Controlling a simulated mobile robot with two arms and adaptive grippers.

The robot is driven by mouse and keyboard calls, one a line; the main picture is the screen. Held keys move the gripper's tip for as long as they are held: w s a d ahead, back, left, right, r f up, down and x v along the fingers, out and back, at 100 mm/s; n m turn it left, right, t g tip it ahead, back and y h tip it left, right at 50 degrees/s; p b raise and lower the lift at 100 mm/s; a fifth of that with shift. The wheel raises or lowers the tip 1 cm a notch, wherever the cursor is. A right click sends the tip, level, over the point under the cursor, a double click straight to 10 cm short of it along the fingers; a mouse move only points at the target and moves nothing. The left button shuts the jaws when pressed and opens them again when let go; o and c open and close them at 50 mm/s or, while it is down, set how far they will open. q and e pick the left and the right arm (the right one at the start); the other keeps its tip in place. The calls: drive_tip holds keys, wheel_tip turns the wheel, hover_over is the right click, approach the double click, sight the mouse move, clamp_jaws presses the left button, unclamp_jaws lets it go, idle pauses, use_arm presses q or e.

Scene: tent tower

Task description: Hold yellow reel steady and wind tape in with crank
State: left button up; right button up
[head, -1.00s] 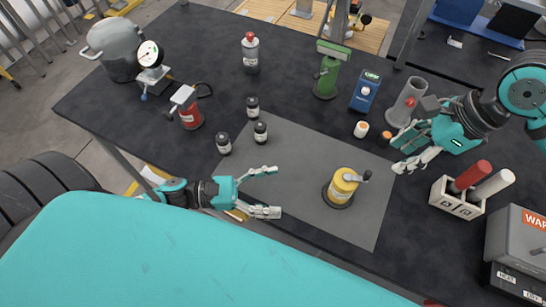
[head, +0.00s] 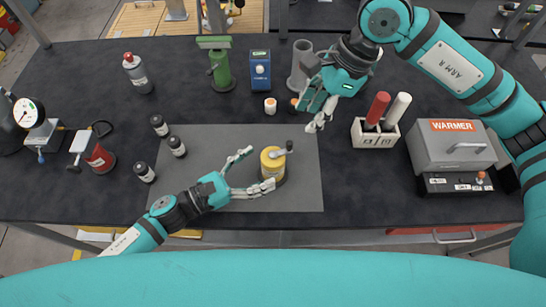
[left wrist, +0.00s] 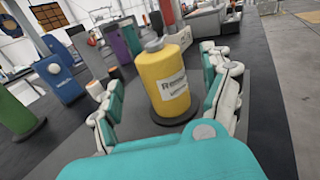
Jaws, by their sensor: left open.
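The yellow reel (head: 272,167) stands upright on its dark round base on the grey mat, with its crank (head: 286,149) on top pointing right. My left gripper (head: 258,170) is open, with its fingers reaching around the reel from the left. In the left wrist view the reel (left wrist: 165,85) stands between the spread fingers (left wrist: 165,82), with gaps visible on both sides. The tape is hidden. My right gripper (head: 307,117) is open and empty above the table, behind and to the right of the reel.
The grey mat (head: 215,145) is mostly bare around the reel. A white cup (head: 270,106), blue box (head: 260,70) and grey cylinder (head: 301,62) stand behind. A holder (head: 375,137) and warmer (head: 450,143) stand right.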

use_arm(q)
drive_tip(key=x, duration=0.4)
drive_tip(key=shift+w+d, duration=0.15)
drive_tip(key=shift+d, duration=0.25)
clamp_jaws()
drive_tip(key=shift+a, duration=0.1)
use_arm(e)
wheel_tip(320, 180, up, 2)
drive_tip(key=n+h, duration=0.4)
drive_tip(key=n, duration=0.1)
hover_over(290, 142)
drive_tip(key=shift+t, duration=0.3)
wheel_tip(290, 142, down, 12)
drive_tip(key=shift+r, duration=0.1)
